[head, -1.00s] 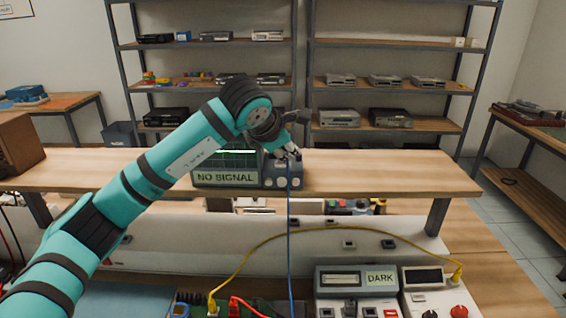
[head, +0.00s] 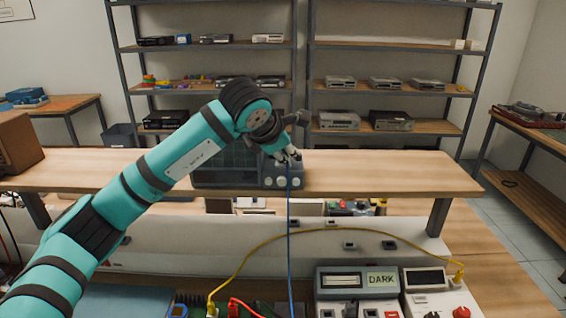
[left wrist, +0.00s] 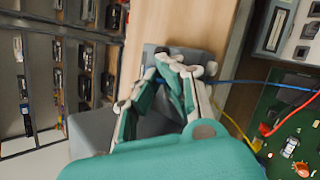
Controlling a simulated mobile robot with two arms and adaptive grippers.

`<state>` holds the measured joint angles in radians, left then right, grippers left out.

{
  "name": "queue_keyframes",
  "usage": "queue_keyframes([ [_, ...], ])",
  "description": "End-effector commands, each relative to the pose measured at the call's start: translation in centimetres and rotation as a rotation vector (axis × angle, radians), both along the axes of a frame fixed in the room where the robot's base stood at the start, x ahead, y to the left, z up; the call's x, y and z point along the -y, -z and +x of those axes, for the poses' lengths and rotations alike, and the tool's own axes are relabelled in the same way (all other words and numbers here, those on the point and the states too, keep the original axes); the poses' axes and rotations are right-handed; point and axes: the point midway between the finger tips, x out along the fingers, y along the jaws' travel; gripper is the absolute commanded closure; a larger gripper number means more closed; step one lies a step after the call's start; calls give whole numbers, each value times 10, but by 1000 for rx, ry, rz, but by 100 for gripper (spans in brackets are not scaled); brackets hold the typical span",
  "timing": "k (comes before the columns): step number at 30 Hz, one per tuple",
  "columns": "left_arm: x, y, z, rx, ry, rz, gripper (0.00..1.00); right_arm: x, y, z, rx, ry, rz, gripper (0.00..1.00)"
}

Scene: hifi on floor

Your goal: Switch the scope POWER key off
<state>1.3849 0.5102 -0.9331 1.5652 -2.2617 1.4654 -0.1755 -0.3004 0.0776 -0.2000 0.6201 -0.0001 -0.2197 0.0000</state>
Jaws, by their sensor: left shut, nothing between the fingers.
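The scope (head: 228,178) is a dark grey box on the raised wooden shelf in the head view. Its screen is dark, with no writing. White round knobs (head: 282,182) show at the right of its front, and a blue cable hangs down from there. My left gripper (head: 294,158) is shut and empty at the scope's upper right front; its fingertips hide that part of the panel, so I cannot see the POWER key. In the left wrist view my left gripper (left wrist: 168,68) is over the grey scope body (left wrist: 190,55). My right gripper is not in view.
The shelf right of the scope is clear.

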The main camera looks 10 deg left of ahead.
Motion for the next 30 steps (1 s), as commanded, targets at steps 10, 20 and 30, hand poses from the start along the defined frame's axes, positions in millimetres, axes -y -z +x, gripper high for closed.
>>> queue_keyframes([
  [10,0,-8,0,-1,0,0,100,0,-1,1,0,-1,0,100],
  [20,0,-20,0,1,0,0,100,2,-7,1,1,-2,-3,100],
  [30,0,-54,0,1,0,1,100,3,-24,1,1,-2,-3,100],
])
